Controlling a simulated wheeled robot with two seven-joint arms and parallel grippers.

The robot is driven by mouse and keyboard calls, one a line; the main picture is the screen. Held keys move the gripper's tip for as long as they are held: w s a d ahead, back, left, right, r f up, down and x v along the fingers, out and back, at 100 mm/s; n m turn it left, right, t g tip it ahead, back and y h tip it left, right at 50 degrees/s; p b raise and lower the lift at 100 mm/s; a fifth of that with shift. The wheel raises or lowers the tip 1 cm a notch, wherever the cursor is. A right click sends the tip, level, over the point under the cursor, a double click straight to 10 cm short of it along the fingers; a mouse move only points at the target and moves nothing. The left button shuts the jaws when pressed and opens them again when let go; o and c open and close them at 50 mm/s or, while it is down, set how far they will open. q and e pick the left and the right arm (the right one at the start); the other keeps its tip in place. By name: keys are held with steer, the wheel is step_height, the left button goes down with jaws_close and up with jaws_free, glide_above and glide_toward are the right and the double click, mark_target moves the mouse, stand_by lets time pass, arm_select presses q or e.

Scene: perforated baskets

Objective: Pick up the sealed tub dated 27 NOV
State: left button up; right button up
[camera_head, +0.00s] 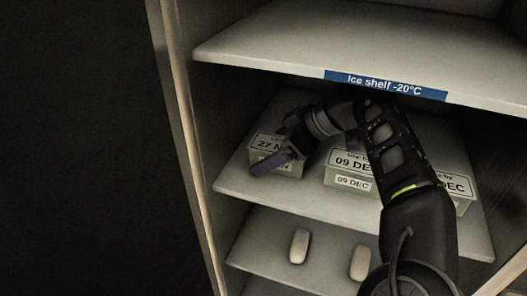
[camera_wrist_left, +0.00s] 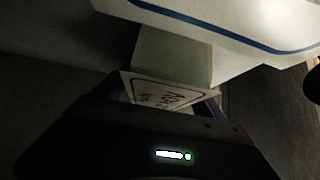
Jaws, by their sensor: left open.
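The tub labelled "27 N…" (camera_head: 262,142) stands at the left of the middle shelf, its date label partly hidden by my gripper. My left gripper (camera_head: 272,160) is open in front of this tub, with a purple finger crossing its lower front. In the left wrist view, a white label with dark writing (camera_wrist_left: 160,92) shows between the dark fingers, with a pale block (camera_wrist_left: 170,58) beyond it. I cannot tell whether the fingers touch the tub. My right gripper is not in view.
A tub marked "09 DEC" (camera_head: 352,183) stands in the middle, and another "DEC" tub (camera_head: 463,207) to the right, partly behind my arm. The upper shelf (camera_head: 330,42), with a blue "Ice shelf -20°C" strip (camera_head: 386,85), hangs above. Two pale oblong items (camera_head: 299,246) (camera_head: 361,262) show below.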

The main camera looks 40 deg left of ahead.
arm_select(q)
steer(key=shift+w+f, duration=0.1)
stand_by(0.5)
jaws_close()
stand_by(0.8)
